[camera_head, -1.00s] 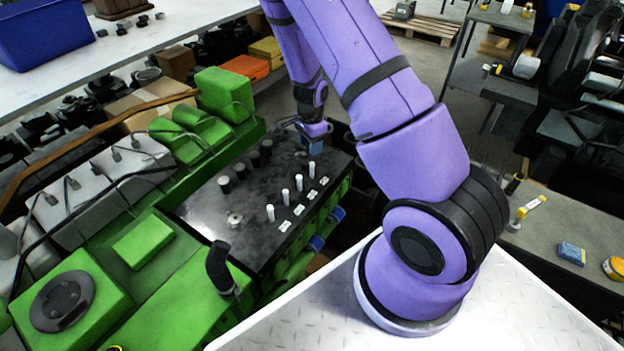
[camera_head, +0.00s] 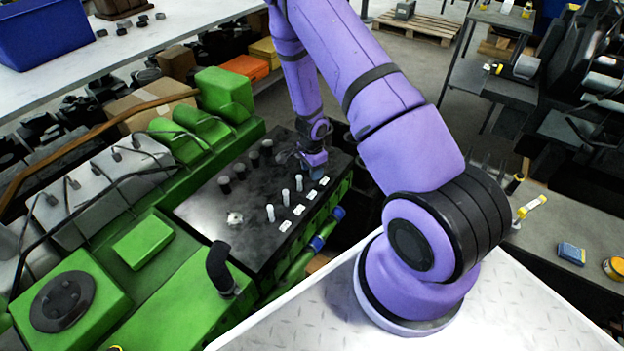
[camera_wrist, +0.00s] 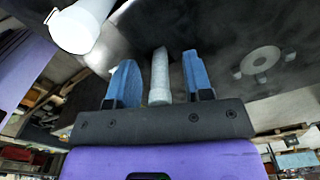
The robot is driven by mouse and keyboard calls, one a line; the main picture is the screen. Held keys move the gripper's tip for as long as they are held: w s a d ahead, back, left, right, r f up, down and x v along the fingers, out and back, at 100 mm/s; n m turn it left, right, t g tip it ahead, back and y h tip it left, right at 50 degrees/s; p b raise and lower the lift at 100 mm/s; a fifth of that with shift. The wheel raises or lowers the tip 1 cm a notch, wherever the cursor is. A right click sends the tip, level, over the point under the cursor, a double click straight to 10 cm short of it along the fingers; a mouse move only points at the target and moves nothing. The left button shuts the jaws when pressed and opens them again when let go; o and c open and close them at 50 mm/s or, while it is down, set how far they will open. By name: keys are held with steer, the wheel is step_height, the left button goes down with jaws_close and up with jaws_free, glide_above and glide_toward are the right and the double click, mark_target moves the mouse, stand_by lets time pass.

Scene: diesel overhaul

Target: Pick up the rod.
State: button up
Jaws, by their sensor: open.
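Several light upright rods stand in a row on the dark top of the engine block (camera_head: 205,205), among them a near rod (camera_head: 270,213), a middle rod (camera_head: 285,197) and a farther rod (camera_head: 299,183). My gripper (camera_head: 316,170) is low over the far end of this row and hides what is under it. In the wrist view, my gripper (camera_wrist: 161,82) is open, with a pale grey rod (camera_wrist: 159,78) between its two blue fingers. Gaps show on both sides of that rod. Another white rod (camera_wrist: 82,24) is at the upper left, outside the fingers.
Short black posts (camera_head: 253,159) stand in a second row beside the rods. A bent black hose (camera_head: 218,268) rises at the block's near end. Green engine parts (camera_head: 142,241) lie to the left. A workbench (camera_head: 535,215) is at the right.

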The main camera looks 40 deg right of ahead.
steer(key=shift+f, duration=0.1)
steer(key=shift+c, duration=0.3)
jaws_close()
step_height(320, 180, up, 22)
steer(key=shift+r, duration=0.25)
stand_by(1.4)
